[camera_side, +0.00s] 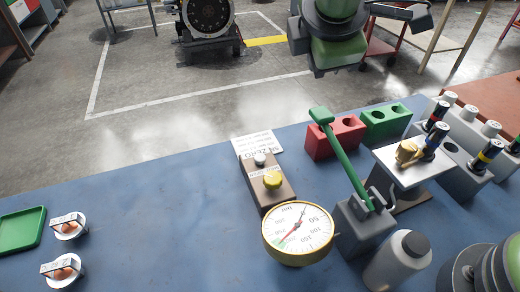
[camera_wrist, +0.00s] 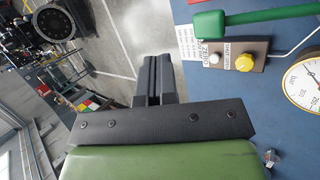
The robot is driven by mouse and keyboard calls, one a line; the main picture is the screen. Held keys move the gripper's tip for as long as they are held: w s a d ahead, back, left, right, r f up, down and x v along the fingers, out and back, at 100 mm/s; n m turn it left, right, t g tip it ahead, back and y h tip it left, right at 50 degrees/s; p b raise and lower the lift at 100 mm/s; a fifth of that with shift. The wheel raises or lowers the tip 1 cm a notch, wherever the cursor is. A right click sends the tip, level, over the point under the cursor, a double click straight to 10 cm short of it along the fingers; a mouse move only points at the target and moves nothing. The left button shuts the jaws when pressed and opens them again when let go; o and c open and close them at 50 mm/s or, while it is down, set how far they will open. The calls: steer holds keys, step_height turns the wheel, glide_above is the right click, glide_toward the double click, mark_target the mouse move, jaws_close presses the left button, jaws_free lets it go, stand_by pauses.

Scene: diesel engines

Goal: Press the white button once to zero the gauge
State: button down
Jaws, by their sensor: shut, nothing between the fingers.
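In the wrist view the white button (camera_wrist: 214,58) is next to a ZERO label, right of my fingers. The round yellow-rimmed gauge (camera_side: 298,233) stands at the near end of the box; part of it shows in the wrist view (camera_wrist: 306,80). My gripper (camera_wrist: 155,75) is shut and empty. In the side view it (camera_side: 318,70) is at the top, above and beyond the bench edge, apart from the button.
A green lever (camera_side: 345,160) rises from a grey pump (camera_side: 362,225) right of the box. Red (camera_side: 335,138) and green (camera_side: 385,123) blocks stand behind it. A metal stand (camera_side: 412,163) and grey injector holders are further right. The bench left of the box is mostly clear.

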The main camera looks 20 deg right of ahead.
mark_target(263, 158)
steer(key=w+a+f+n+t, duration=0.2)
steer(key=a+f+n, duration=0.4)
steer(key=a+f, duration=0.1)
steer(key=shift+a, duration=0.55)
steer(key=shift+f, duration=0.1)
steer(key=shift+f, duration=4.4)
steer(key=shift+s+f, duration=0.1)
steer(key=shift+f, duration=0.05)
steer(key=shift+f, duration=0.25)
